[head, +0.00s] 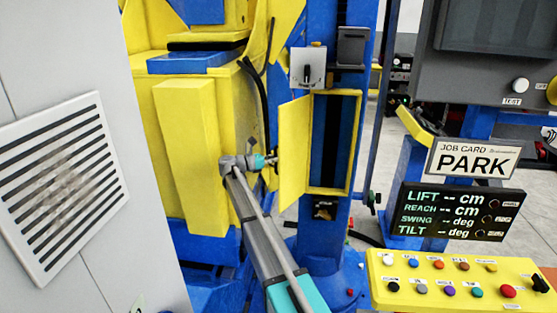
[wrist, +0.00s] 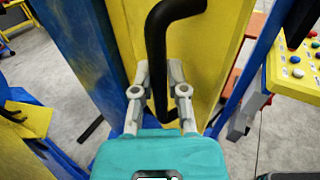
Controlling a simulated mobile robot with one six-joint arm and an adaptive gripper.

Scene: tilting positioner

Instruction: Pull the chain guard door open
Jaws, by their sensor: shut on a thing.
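The chain guard door (head: 293,150) is a yellow panel on the blue column. It stands swung out to the left of its yellow-framed opening (head: 356,150), and the dark blue inside shows. In the wrist view the door (wrist: 213,50) fills the middle, with a black bent handle (wrist: 158,50) on it. My gripper (head: 272,160) is at the door's left side in the head view. In the wrist view my gripper (wrist: 161,88) has its two grey fingers on either side of the handle's lower part, shut on it.
A yellow and blue machine body (head: 190,150) stands close to the left of my gripper. A grey vented panel (head: 65,180) is at the far left. A yellow button console (head: 460,282) and a display (head: 458,212) stand to the right. A grey switch box (head: 308,66) is above the door.

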